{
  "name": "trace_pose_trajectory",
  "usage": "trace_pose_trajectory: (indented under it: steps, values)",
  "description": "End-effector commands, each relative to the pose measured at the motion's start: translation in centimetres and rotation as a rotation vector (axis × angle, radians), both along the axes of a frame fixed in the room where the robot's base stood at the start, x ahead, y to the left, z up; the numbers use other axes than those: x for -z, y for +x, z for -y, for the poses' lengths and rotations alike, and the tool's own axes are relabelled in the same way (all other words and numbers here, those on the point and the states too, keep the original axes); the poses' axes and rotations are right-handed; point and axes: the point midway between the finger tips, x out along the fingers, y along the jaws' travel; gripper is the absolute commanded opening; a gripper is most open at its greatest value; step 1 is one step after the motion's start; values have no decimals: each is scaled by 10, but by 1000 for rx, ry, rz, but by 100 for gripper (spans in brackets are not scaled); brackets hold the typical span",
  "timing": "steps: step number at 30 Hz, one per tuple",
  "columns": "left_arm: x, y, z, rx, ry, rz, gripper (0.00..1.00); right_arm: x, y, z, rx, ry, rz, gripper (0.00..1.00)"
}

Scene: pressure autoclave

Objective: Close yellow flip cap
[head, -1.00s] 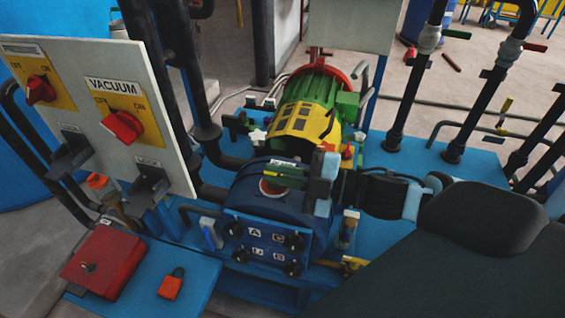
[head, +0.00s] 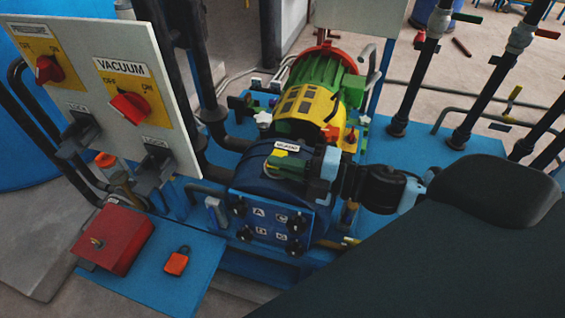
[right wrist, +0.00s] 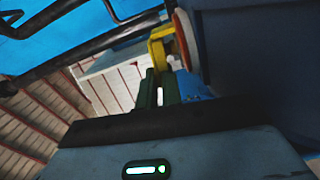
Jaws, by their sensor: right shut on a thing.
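The yellow flip cap (head: 281,154) shows as a small yellow patch at the fingertips, on top of the dark blue drum (head: 252,177). In the right wrist view the yellow cap (right wrist: 161,46) is at the ends of the green fingers, beside a red-rimmed disc (right wrist: 186,40). My right gripper (head: 288,165) reaches in from the right, shut on the yellow part; its grip also shows in the right wrist view (right wrist: 157,78). The fingers hide the cap's seat in the head view, so I cannot tell how far the cap is tilted. My left gripper is out of view.
A white panel (head: 75,110) with red knobs stands at the left. A red box (head: 115,240) and a small orange padlock (head: 177,262) rest on the blue platform in front. The green-yellow motor (head: 308,105) is behind the drum. Black pipes (head: 428,75) rise at the right.

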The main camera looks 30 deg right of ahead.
Motion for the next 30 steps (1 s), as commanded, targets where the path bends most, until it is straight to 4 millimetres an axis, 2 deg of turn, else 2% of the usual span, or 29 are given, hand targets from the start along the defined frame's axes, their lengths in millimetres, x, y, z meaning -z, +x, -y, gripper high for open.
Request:
trace_pose_trajectory:
  steps: [8,9,14,23,30]
  values:
    - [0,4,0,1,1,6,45,0,0,0,0,1,-1,0]
    - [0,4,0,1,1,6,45,0,0,0,0,1,-1,10]
    - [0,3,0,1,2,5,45,0,0,0,0,1,-1,29]
    - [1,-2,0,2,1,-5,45,0,0,1,1,1,-1,29]
    - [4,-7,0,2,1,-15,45,2,-11,9,2,2,-5,29]
